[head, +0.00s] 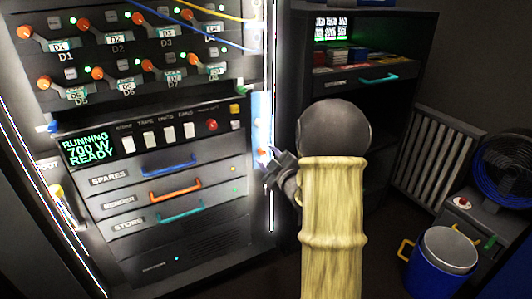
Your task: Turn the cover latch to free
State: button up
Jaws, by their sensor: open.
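My gripper (268,168) is open, with its fingers pointing left at the lower part of a narrow pale blue panel (261,108) on the right edge of the rack. A small orange-red part (261,153) shows on that panel just above the fingers. A pale knob shows higher up on it. I cannot tell which part is the cover latch; it may be hidden by my gripper or too small to make out. I cannot tell whether the fingers touch the panel. My pale yellow arm fills the middle right of the view.
The rack holds rows of orange-knobbed levers (118,39), a green display (88,147) and drawers with blue, orange and teal handles. Blue and yellow cables hang across its top. At right are a shelf cabinet (400,45), radiator (436,155), fan (505,165) and blue bucket (435,278).

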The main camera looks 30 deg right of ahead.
jog(key=shift+w, duration=0.8)
grip_shut()
